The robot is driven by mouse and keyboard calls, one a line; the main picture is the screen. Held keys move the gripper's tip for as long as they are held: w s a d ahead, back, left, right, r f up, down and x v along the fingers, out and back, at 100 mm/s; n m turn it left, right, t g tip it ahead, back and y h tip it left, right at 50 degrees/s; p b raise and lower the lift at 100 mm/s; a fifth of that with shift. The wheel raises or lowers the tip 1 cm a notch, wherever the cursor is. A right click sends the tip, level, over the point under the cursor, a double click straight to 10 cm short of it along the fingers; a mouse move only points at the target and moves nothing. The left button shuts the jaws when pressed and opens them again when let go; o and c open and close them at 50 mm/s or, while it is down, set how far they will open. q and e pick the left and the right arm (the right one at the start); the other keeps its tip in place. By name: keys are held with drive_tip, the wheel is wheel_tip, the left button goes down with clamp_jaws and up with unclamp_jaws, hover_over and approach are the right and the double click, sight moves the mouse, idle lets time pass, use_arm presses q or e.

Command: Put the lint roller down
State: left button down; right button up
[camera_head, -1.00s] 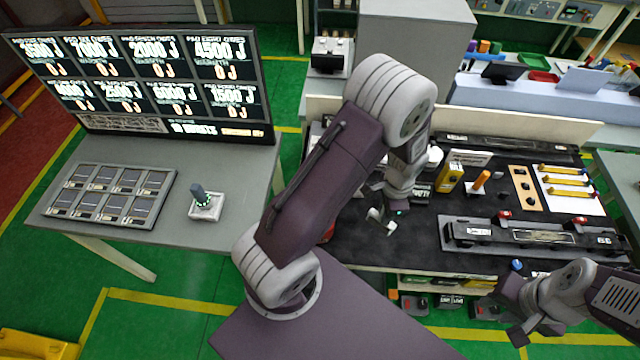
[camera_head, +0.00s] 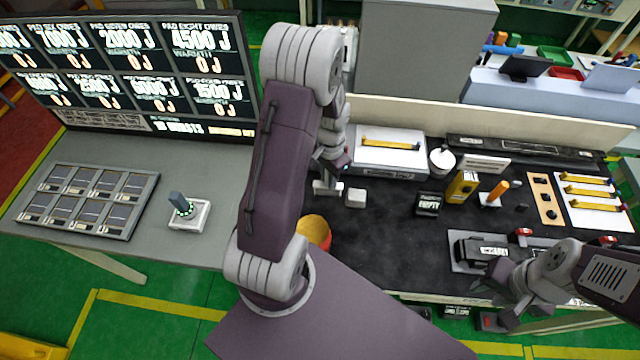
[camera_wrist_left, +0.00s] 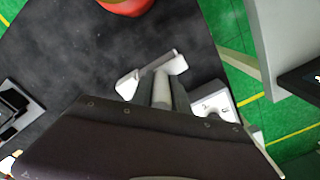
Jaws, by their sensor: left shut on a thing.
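My left gripper (camera_head: 328,187) is low over the dark bench mat, partly hidden by my own arm. In the left wrist view the gripper (camera_wrist_left: 152,78) is shut on a pale cylindrical thing (camera_wrist_left: 162,90), which I take to be the lint roller. Much of it is hidden by the gripper body, and I cannot tell whether it touches the mat. A small white block (camera_head: 355,197) stands just right of the gripper in the head view. My right gripper (camera_head: 495,302) is at the bench's front edge, fingers apart, with nothing seen between them.
A red and yellow bowl (camera_head: 314,230) is close in front of the left gripper. A white case (camera_head: 390,158) lies behind it. An EMPTY box (camera_head: 428,204) and a yellow box (camera_head: 461,187) stand to the right. Bare mat (camera_head: 385,250) lies between bowl and box.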

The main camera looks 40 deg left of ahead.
sight(320, 186)
use_arm(q)
drive_tip(key=shift+s+a+f, duration=0.15)
drive_tip(key=shift+a+f, duration=0.2)
drive_tip(key=shift+a, duration=0.3)
drive_tip(key=shift+s+a+f, duration=0.15)
drive_tip(key=shift+a+f, duration=0.15)
drive_tip(key=shift+a, duration=0.3)
drive_tip(key=shift+s+f, duration=0.1)
drive_tip(key=shift+s, duration=0.05)
drive_tip(key=shift+f, duration=0.1)
wheel_tip(320, 186, down, 4)
drive_tip(key=shift+r+p, duration=0.1)
drive_tip(key=shift+p, duration=0.5)
drive_tip(key=shift+w+a, duration=0.1)
drive_tip(key=shift+w, duration=0.1)
drive_tip(key=shift+s, duration=0.1)
use_arm(e)
drive_tip(key=shift+s+d+r, duration=0.15)
drive_tip(key=shift+s+r, duration=0.1)
drive_tip(key=shift+r, duration=0.55)
